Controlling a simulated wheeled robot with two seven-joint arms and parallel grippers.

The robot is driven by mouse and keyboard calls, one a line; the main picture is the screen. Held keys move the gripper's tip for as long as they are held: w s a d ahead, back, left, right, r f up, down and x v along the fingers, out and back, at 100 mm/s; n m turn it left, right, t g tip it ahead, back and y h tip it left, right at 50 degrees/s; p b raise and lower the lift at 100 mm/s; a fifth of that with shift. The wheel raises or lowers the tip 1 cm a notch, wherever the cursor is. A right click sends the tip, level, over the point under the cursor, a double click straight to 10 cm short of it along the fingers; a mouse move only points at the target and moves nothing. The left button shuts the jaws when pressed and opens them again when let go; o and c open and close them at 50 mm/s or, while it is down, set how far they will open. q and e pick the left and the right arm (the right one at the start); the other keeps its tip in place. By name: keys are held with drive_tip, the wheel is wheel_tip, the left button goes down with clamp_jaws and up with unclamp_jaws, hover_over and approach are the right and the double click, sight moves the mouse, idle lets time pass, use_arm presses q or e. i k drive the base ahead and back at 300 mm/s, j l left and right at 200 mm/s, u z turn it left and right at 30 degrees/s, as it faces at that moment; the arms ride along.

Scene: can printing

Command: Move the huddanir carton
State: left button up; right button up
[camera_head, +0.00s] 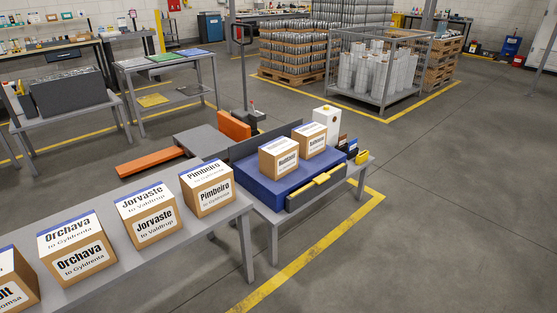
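Two small brown cartons with white labels and blue tape stand on the blue bed (262,192) of a low bench in the middle. The label on the nearer carton (279,158) is small and looks like "Huddanir", but I cannot read it for sure. The farther carton (310,139) stands close behind it to the right, and its label is too small to read surely. Both stand upright. Neither of my grippers shows in the head view.
A grey table (120,262) at the lower left bears a row of cartons, including Orchava (78,255), Jorvaste (153,226) and Pimbeiro (212,195). A yellow bar (322,180) edges the blue bed. An orange pallet truck (234,125) stands behind. The floor at right is clear.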

sight(278, 158)
drive_tip(key=i+l+u, duration=0.1)
drive_tip(key=i+u, duration=0.2)
drive_tip(key=u, duration=0.15)
drive_tip(key=i+l+u, duration=0.2)
drive_tip(key=u, duration=0.25)
